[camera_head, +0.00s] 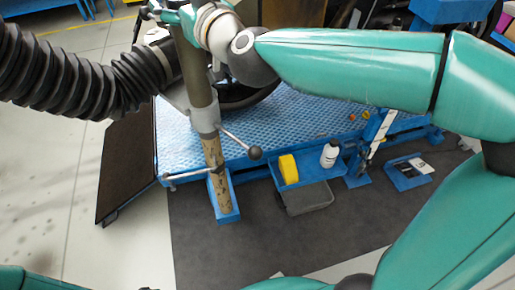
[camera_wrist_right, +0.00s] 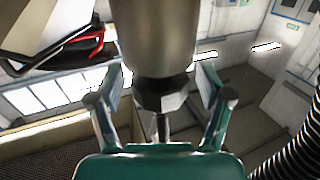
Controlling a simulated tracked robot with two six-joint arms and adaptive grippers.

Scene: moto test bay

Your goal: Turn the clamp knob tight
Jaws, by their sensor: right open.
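In the right wrist view, a dark faceted knob (camera_wrist_right: 160,96) on a thin stem sits at the side of a thick grey post (camera_wrist_right: 155,35). My right gripper (camera_wrist_right: 160,84) is open, with one finger on each side of the knob. I see gaps between the fingers and the knob. In the head view, the upright post (camera_head: 193,75) stands at the left, and my right gripper (camera_head: 168,13) is at its upper part. The knob is hidden there by my gripper and wrist. My left gripper is out of view.
A black corrugated hose (camera_head: 75,75) runs in from the left to the post. A lever with a ball end (camera_head: 254,153) sticks out lower down. The blue platform (camera_head: 185,140) lies behind, with a yellow item (camera_head: 288,168) and a white bottle (camera_head: 329,155) in a tray.

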